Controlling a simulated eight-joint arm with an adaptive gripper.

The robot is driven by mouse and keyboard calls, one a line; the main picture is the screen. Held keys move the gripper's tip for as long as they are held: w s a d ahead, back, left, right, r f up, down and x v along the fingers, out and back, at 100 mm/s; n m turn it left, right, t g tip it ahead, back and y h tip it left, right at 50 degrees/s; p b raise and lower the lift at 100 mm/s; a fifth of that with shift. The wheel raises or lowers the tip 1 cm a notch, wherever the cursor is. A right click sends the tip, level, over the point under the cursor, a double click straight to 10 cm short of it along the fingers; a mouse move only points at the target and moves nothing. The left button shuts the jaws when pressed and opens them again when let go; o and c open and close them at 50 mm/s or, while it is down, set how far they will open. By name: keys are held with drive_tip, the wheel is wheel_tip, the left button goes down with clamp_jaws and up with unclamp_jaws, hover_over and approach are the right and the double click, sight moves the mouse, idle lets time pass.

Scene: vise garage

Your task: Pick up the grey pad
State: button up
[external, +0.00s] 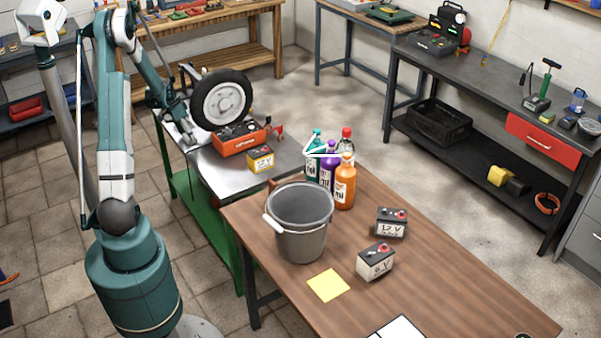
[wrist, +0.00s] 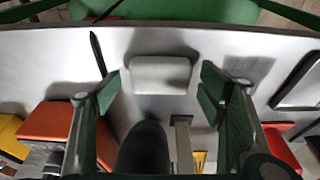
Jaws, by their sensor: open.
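The grey pad (wrist: 160,74) is a pale, rounded rectangular block lying flat on the metal bench top in the wrist view. My gripper (wrist: 160,88) is open, with one green finger to the left of the pad and one to the right. The pad shows between the fingertips, and I see no contact. In the external view my gripper (external: 186,136) is low over the left part of the metal bench, beside the tire. I cannot make out the pad there.
On the metal bench (external: 213,168), a tire (external: 222,98), an orange box (external: 240,139) and a yellow battery (external: 260,158) stand close to my gripper. The orange box also shows in the wrist view (wrist: 55,128). The wooden table holds a bucket (external: 300,225) and several bottles.

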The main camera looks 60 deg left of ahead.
drive_tip(key=shift+c, duration=0.5)
drive_tip(key=c, duration=0.8)
drive_tip(key=shift+r+p, duration=0.55)
drive_tip(key=shift+r, duration=1.05)
drive_tip(key=shift+d+r, duration=0.25)
drive_tip(key=d+p, duration=0.2)
drive_tip(key=d, duration=1.5)
drive_tip(key=shift+d+f, duration=0.1)
drive_tip(key=shift+d, duration=0.2)
